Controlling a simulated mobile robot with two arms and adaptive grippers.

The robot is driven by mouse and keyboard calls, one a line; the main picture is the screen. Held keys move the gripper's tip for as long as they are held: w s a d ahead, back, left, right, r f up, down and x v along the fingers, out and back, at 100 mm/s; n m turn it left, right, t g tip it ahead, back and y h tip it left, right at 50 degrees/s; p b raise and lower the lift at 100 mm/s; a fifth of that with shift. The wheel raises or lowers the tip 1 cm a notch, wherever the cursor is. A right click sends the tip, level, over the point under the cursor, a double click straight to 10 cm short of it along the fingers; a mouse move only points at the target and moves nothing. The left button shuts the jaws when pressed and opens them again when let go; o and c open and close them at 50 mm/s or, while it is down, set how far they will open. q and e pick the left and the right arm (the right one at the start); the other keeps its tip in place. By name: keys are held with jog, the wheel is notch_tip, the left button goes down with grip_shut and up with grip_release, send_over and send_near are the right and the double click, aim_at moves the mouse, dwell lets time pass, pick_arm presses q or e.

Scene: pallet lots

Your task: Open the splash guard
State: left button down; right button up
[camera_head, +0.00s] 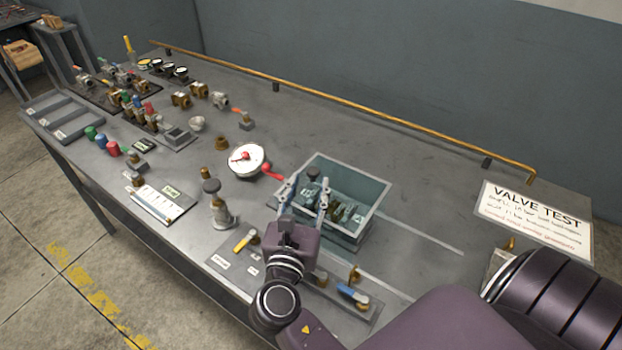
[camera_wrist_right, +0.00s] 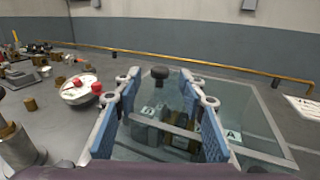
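The splash guard looks like the clear greenish panel over the box (camera_head: 372,208) at the middle of the bench; it appears closed, with items showing through it. A black knob (camera_head: 313,173) stands up at its far left side; it also shows in the right wrist view (camera_wrist_right: 160,73). My right gripper (camera_head: 308,186) is open, its blue-padded fingers over the box's left part. In the right wrist view the knob appears between the fingertips (camera_wrist_right: 161,76), with a gap on each side; I cannot tell the depth. My left gripper is not in view.
A white round dial with red handles (camera_head: 246,158) is left of the box. A metal valve (camera_head: 220,208) and a plate with valve handles (camera_head: 330,290) stand nearer. A brass rail (camera_head: 380,115) runs along the back. A "VALVE TEST" sign (camera_head: 535,218) lies at right.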

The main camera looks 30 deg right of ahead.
jog(key=shift+x, duration=1.15)
jog(key=shift+w+d, duration=0.2)
jog(key=c, duration=0.9)
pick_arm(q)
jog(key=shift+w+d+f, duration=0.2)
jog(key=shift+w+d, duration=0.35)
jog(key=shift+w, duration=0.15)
pick_arm(e)
grip_shut()
